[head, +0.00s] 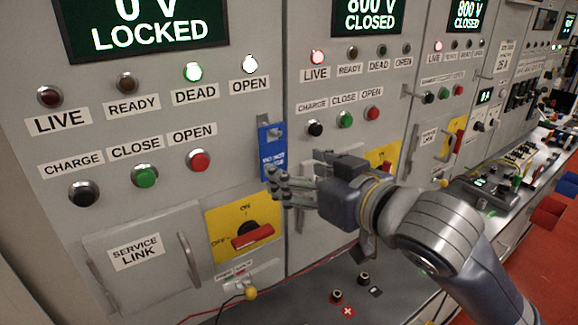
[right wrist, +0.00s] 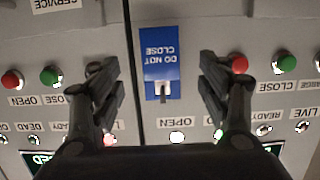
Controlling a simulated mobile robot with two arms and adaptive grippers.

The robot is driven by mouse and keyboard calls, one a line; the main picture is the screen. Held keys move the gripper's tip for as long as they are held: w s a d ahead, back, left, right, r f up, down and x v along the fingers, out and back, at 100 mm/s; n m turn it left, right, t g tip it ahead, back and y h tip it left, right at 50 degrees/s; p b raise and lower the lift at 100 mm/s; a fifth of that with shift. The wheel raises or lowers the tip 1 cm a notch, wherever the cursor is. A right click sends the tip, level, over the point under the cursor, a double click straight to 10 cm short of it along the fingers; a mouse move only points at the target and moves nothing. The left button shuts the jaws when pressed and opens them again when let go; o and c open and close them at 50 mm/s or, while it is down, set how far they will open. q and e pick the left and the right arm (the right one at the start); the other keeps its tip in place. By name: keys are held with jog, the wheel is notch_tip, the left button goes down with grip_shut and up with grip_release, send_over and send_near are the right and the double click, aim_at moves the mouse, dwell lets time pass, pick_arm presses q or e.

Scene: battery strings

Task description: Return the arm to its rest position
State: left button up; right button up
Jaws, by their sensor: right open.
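My right gripper (head: 272,186) reaches in from the right in front of the grey cabinets. Its fingers are spread and hold nothing. A blue "DO NOT CLOSE" tag (head: 271,144) hangs on the first cabinet's front near its right edge, just behind and above the fingertips. In the right wrist view the tag (right wrist: 158,58) appears upside down between the two open fingers, with clear gaps on both sides. My right arm (head: 435,235) stretches across the bench at the lower right. My left gripper is not in view.
The first cabinet's display (head: 145,28) reads "0 V LOCKED"; its DEAD and OPEN lamps glow. Below are a red-handled switch (head: 252,238) on a yellow plate and a service link door (head: 140,262). The second display (head: 368,15) reads "800 V CLOSED". Red floor (head: 545,265) lies right.

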jog(key=s+d+f+m+g+h, duration=0.1)
jog(key=s+d+f+h, duration=0.15)
jog(key=f, duration=0.55)
jog(key=s+d+f+m+g+h, duration=0.15)
jog(key=d+f, duration=0.25)
jog(key=f, duration=0.5)
jog(key=s+d+f+m+g+h, duration=0.1)
jog(key=s+d+f, duration=0.2)
jog(key=f, duration=0.5)
jog(key=s+d+f+m+g+h, duration=0.1)
jog(key=s+d+f+g+h, duration=0.15)
jog(key=s+d+f, duration=0.5)
jog(key=s+d+f+g+h, duration=0.15)
jog(key=s+f+g, duration=0.25)
jog(key=s+f, duration=0.7)
notch_tip(320, 180, down, 25)
jog(key=s, duration=0.1)
jog(key=s+d+f+g+b, duration=0.1)
jog(key=s+d+f+g, duration=0.1)
jog(key=s+f, duration=1.5)
jog(key=shift+s+d+f, duration=0.3)
jog(key=shift+d, duration=0.15)
